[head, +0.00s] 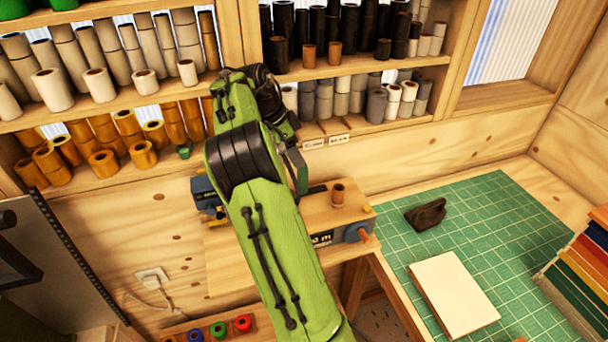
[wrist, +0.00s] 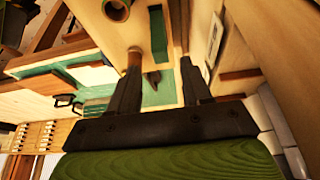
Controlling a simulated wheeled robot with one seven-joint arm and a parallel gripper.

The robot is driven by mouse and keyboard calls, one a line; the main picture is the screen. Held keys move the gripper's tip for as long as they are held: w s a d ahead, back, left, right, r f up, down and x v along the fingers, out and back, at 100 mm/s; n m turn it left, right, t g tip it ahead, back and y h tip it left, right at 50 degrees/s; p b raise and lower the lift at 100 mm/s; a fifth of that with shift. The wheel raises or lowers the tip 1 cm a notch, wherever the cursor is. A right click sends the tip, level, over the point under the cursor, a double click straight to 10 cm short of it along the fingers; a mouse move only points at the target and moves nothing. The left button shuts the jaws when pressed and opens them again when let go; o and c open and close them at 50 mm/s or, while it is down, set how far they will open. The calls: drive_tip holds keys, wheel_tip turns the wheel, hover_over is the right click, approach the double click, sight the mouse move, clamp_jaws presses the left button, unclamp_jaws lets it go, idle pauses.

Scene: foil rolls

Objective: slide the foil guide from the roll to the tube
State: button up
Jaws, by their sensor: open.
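A wooden-topped machine (head: 318,212) with blue-grey sides stands at the bench's left end. A short brown roll (head: 338,195) stands upright on it; a similar hollow roll (wrist: 117,9) shows at the top of the wrist view. I cannot tell which piece is the foil guide or the tube; a dark green bar (wrist: 158,35) lies on a pale wooden surface and might be part of the machine. My gripper (wrist: 161,62) is open, with nothing seen between its fingers. In the head view my green arm hides most of the gripper and the machine's left part.
Shelves behind hold several upright rolls in ochre (head: 103,163), cream (head: 52,90) and black (head: 283,20). A green cutting mat (head: 480,225) at right carries a dark tool (head: 426,214) and a pale board (head: 453,293). Much of the mat is clear.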

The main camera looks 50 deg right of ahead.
sight(305, 172)
drive_tip(key=b+x, duration=0.1)
drive_tip(key=x, duration=0.6)
drive_tip(key=shift+s+f, duration=0.1)
drive_tip(key=shift+f, duration=0.1)
drive_tip(key=shift+d+f, duration=0.25)
drive_tip(key=shift+f, duration=0.15)
drive_tip(key=c, duration=0.4)
clamp_jaws()
